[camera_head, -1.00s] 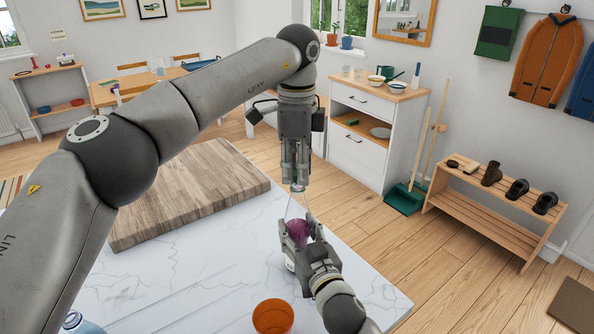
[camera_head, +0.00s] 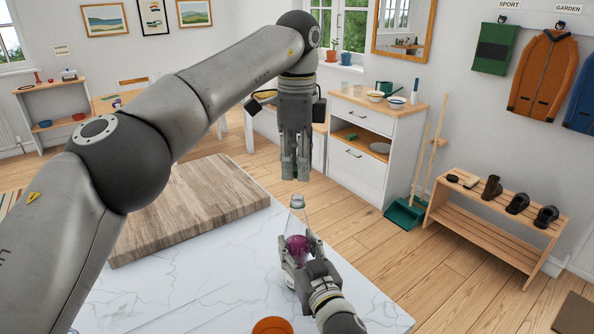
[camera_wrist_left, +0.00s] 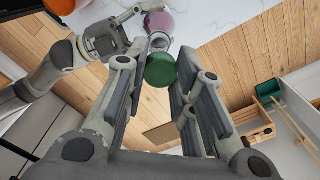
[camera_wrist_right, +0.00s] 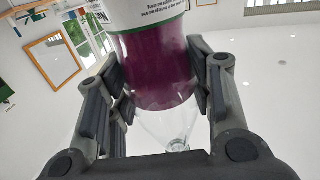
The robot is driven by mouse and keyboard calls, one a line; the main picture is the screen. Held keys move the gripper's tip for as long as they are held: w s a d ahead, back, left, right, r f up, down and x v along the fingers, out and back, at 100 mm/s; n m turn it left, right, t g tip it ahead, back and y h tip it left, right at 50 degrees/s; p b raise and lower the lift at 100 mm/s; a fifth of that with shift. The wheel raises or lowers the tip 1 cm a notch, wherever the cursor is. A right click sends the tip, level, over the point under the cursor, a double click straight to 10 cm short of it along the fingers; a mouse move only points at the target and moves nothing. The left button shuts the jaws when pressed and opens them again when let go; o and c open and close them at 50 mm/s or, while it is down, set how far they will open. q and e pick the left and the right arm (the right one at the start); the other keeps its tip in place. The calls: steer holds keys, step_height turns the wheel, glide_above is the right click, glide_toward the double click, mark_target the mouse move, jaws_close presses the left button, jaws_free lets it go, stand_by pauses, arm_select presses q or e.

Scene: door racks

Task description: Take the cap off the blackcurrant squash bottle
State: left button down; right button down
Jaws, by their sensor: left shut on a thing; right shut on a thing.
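The blackcurrant squash bottle (camera_head: 297,216) stands upright at the counter's right side, clear above and purple lower down. Its bare, open neck shows in the left wrist view (camera_wrist_left: 160,41). My right gripper (camera_head: 301,247) is shut around the bottle's body; the right wrist view shows the purple squash (camera_wrist_right: 158,72) between its fingers. My left gripper (camera_head: 295,174) points down above the neck, apart from it. It is shut on the green cap (camera_wrist_left: 160,70), which sits between its fingertips and is mostly hidden in the head view.
A wooden board (camera_head: 185,212) lies on the white marble counter (camera_head: 215,285) to the left. An orange cup (camera_head: 272,326) is at the bottom edge of the head view. The counter between board and bottle is clear. A white cabinet (camera_head: 357,165) stands beyond.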

steer(key=c, duration=0.6)
jaws_free()
steer(key=v, duration=1.2)
